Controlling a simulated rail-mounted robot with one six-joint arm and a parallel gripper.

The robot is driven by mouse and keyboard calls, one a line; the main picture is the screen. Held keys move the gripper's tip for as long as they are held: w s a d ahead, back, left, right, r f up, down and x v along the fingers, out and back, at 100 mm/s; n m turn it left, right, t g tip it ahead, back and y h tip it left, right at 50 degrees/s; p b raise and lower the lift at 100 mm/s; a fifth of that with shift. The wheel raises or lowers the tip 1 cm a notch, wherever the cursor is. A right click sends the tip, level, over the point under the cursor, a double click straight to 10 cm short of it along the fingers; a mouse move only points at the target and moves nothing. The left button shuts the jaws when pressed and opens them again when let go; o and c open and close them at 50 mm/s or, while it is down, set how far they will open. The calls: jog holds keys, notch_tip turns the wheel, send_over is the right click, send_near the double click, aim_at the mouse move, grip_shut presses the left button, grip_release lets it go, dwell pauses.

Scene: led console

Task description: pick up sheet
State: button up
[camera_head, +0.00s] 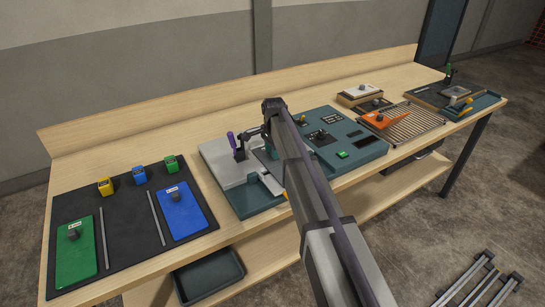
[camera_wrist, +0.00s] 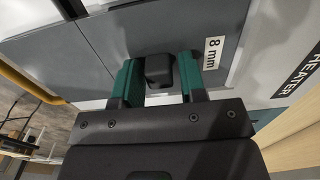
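A grey sheet (camera_wrist: 85,55) with an "8 mm" label (camera_wrist: 213,52) fills much of the wrist view. A dark knob (camera_wrist: 158,75) stands up from it. My gripper (camera_wrist: 160,62) has its two green fingers on either side of this knob. The fingers look apart, with a narrow gap at the right of the knob. I cannot make out contact at the left. In the head view my arm reaches over the console area, and my gripper is mostly hidden there.
A white surface marked "HEATER" (camera_wrist: 305,72) lies beside the sheet. On the bench, a black mat (camera_head: 125,235) at the left carries a green panel (camera_head: 77,262), a blue panel (camera_head: 185,215) and small coloured blocks. A purple handle (camera_head: 232,140) stands near my arm. An orange tool (camera_head: 382,119) lies right.

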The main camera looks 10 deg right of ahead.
grip_shut()
